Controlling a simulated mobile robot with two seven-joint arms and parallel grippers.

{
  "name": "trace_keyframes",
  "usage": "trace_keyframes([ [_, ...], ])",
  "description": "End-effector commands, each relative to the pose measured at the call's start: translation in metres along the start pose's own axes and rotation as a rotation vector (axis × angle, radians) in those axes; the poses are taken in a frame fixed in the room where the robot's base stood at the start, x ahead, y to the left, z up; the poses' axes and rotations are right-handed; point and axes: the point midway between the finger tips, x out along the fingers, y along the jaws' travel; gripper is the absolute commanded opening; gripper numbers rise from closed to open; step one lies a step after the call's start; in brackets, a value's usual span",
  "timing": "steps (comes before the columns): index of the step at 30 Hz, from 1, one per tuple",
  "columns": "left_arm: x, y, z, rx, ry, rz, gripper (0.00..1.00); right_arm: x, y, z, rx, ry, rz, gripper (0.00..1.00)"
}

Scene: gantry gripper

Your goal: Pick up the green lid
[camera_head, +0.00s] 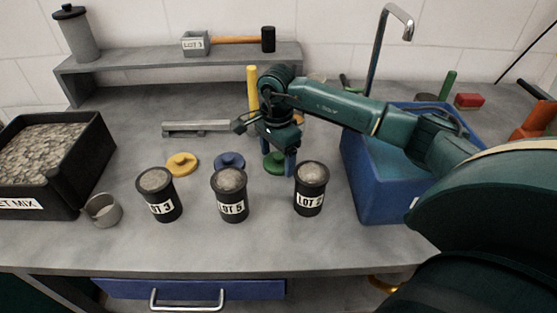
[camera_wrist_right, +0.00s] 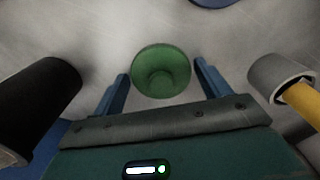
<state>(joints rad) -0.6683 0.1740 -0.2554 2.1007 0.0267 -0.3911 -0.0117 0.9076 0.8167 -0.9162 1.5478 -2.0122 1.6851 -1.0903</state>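The green lid (camera_head: 275,163) lies on the grey bench, behind and between the LOT 5 and LOT 2 canisters. My right gripper (camera_head: 282,165) points down over it, and its fingers partly hide the lid in the head view. In the right wrist view the lid (camera_wrist_right: 161,72) shows as a round disc with a knob. The gripper's blue fingers (camera_wrist_right: 158,75) are spread wide on either side of it, open, with a gap on both sides. I cannot tell the exact height of the fingertips above the bench. My left gripper is not in view.
Canisters LOT 3 (camera_head: 160,198), LOT 5 (camera_head: 231,200) and LOT 2 (camera_head: 310,193) stand in front. A yellow lid (camera_head: 182,164) and a blue lid (camera_head: 229,162) lie left of the green one. A blue bin (camera_head: 385,212) stands right, a yellow-handled tool (camera_head: 252,88) behind.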

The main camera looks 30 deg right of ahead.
Motion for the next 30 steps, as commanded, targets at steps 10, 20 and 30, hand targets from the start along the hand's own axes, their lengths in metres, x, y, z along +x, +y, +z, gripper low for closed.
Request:
trace_keyframes([
  [10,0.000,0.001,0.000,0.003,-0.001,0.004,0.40,0.000,0.000,0.000,0.000,0.000,0.000,0.48],
  [20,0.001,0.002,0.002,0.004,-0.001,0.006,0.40,-0.010,-0.001,0.000,-0.001,0.000,-0.003,0.48],
  [30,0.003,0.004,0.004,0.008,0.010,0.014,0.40,-0.075,-0.001,0.000,-0.001,0.001,-0.004,0.48],
])
